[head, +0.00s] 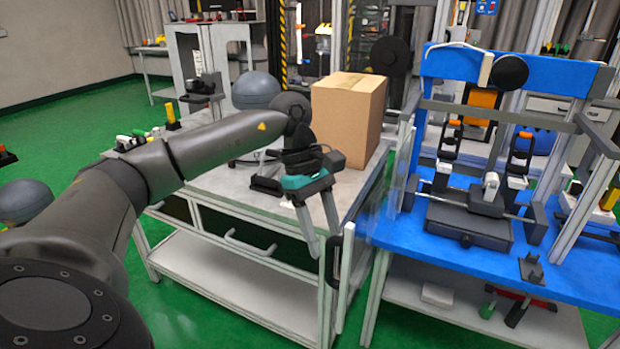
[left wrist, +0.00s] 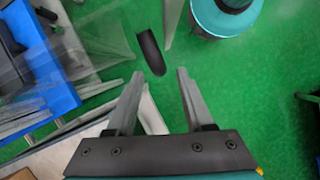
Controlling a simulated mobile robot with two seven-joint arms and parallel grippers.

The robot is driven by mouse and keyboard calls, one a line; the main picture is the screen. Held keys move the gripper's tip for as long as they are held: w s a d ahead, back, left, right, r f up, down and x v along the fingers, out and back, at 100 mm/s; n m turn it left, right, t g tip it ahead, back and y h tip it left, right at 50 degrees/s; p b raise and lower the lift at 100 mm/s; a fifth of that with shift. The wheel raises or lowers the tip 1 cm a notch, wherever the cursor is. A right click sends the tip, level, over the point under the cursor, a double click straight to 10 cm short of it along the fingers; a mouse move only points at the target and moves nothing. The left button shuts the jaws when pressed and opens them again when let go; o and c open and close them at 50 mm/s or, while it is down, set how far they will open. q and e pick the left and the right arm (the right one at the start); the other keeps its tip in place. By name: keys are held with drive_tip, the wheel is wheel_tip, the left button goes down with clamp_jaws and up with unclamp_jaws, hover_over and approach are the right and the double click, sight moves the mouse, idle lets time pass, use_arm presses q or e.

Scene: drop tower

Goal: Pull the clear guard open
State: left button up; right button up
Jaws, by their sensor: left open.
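The clear guard is a see-through panel at the left of the left wrist view (left wrist: 85,50), over the blue bench. A dark, rounded, upright bar that looks like its handle (head: 347,250) stands at the bench's left side in the head view. It also shows in the left wrist view (left wrist: 150,53), just beyond the fingertips. My left gripper (head: 327,244) is open, its two grey fingers pointing down beside this bar. In the left wrist view the gap between the fingertips (left wrist: 160,76) lines up with the bar's near end. I cannot tell whether they touch. My right gripper is not in view.
A grey cart (head: 235,190) with a cardboard box (head: 347,112) stands under and behind my left arm. The blue bench (head: 400,235) carries a blue-framed test rig (head: 440,62). A teal and black round object (left wrist: 225,15) stands on the green floor.

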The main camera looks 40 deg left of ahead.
use_arm(q)
drive_tip(key=p+v, duration=0.3)
drive_tip(key=v, duration=0.7)
drive_tip(key=shift+r, duration=0.15)
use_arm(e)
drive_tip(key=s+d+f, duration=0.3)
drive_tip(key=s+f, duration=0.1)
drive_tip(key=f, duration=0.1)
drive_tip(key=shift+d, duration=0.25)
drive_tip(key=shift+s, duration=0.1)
